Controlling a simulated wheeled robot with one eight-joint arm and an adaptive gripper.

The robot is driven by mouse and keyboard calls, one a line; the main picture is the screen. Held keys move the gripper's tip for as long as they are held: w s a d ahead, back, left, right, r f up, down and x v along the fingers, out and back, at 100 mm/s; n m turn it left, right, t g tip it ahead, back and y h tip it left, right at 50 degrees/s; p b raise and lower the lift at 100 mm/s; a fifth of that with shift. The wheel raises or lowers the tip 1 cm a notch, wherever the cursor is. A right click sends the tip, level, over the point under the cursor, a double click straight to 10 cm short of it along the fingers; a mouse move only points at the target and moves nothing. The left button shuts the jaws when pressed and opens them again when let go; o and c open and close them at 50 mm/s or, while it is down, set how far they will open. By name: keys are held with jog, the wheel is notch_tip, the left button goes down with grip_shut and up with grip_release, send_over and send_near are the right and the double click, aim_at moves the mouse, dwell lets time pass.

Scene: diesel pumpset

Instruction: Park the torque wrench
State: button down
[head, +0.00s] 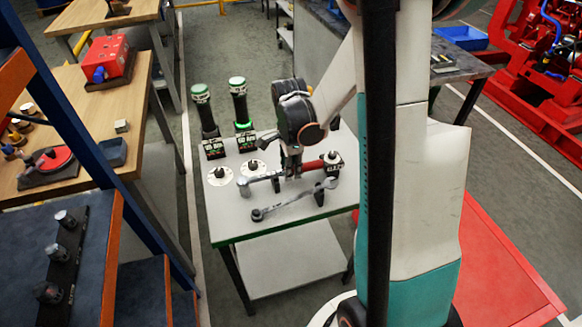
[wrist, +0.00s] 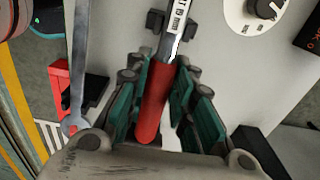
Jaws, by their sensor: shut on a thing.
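The torque wrench has a red handle (head: 313,165) and a metal shaft that runs left over the white-topped table (head: 305,233). In the wrist view its red handle (wrist: 154,100) lies between the green-padded fingers of my gripper (wrist: 158,108), which is shut on it. My gripper (head: 291,170) is low over the table in the head view. The printed shaft (wrist: 174,35) passes between two dark bracket posts (wrist: 155,20); I cannot tell whether it rests in them. The wrench head is outside the wrist view.
A grey spanner (head: 292,200) lies in front of the torque wrench, left of it in the wrist view (wrist: 79,60). Round dials (head: 220,175) and two upright green-topped tools (head: 239,100) stand on the table. Wooden benches (head: 100,105) are at the left.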

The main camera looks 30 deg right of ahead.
jog(key=shift+f, duration=0.25)
jog(key=c, duration=1.3)
grip_release()
jog(key=shift+r, duration=0.1)
notch_tip(320, 180, up, 12)
jog(key=shift+a, duration=0.1)
